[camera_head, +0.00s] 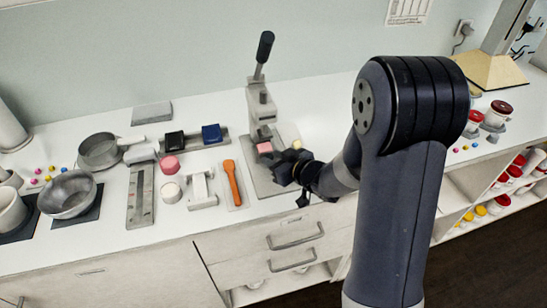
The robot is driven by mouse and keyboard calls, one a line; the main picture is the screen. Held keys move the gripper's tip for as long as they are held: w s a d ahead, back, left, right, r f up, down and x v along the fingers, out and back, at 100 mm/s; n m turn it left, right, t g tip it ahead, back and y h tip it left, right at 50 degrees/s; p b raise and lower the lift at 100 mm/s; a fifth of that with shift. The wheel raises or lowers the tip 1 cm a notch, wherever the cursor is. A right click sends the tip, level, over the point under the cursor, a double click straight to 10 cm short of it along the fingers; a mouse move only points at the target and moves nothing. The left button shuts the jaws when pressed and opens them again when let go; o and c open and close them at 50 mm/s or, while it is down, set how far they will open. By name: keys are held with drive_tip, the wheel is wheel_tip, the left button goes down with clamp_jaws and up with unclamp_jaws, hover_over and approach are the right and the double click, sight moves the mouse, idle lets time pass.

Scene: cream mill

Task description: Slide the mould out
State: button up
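A grey lever press (262,108) stands on a flat grey base plate (263,186) near the middle of the counter, its black-handled lever raised and tilted slightly. A small pink block (265,148), which may be the mould, sits low at the front of the press. A small cream-coloured piece (296,143) is just right of it. My gripper (287,168) is dark and close to the pink block, at its lower right, over the base plate. Its fingers are small and dark here, so I cannot tell whether they are open, or whether they touch the block.
Left of the press lie an orange-handled tool (232,183), a white stand (201,190), pink (169,165) and white (171,192) round pieces, and black and blue blocks. Pans and bowls (68,195) stand farther left. Drawers (295,235) are below the counter's front edge.

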drive_tip(key=shift+w+a+f, duration=0.15)
drive_tip(key=shift+w+a, duration=0.1)
drive_tip(key=shift+w, duration=0.05)
clamp_jaws()
idle(0.3)
